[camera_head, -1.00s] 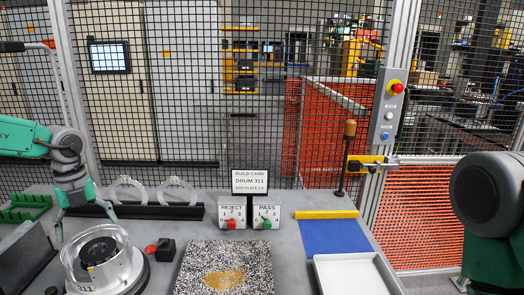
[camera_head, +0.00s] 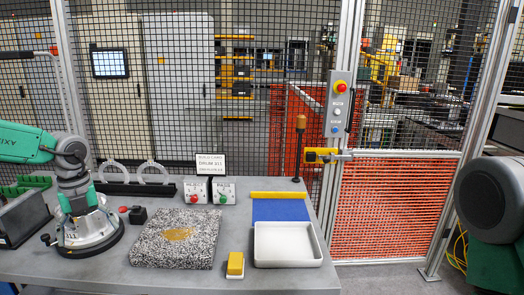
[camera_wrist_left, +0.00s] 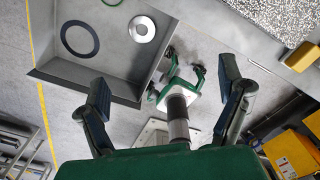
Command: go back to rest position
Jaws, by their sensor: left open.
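My left gripper (camera_head: 80,214) hangs at the end of the green arm on the left of the head view. It overlaps the clear round drum fixture (camera_head: 92,238) in the picture, and I cannot tell the gap between them. In the left wrist view the left gripper (camera_wrist_left: 165,105) has its two dark fingers spread wide, with nothing held between them. My right arm shows only as a dark, rounded link at the right edge of the head view. The right gripper is out of frame.
A speckled plate (camera_head: 170,250), a blue mat (camera_head: 280,209), a white tray (camera_head: 288,263) and a yellow block (camera_head: 236,264) lie on the grey table. A mesh fence stands behind. The wrist view shows a grey bin (camera_wrist_left: 60,80) holding a dark ring and a silver disc.

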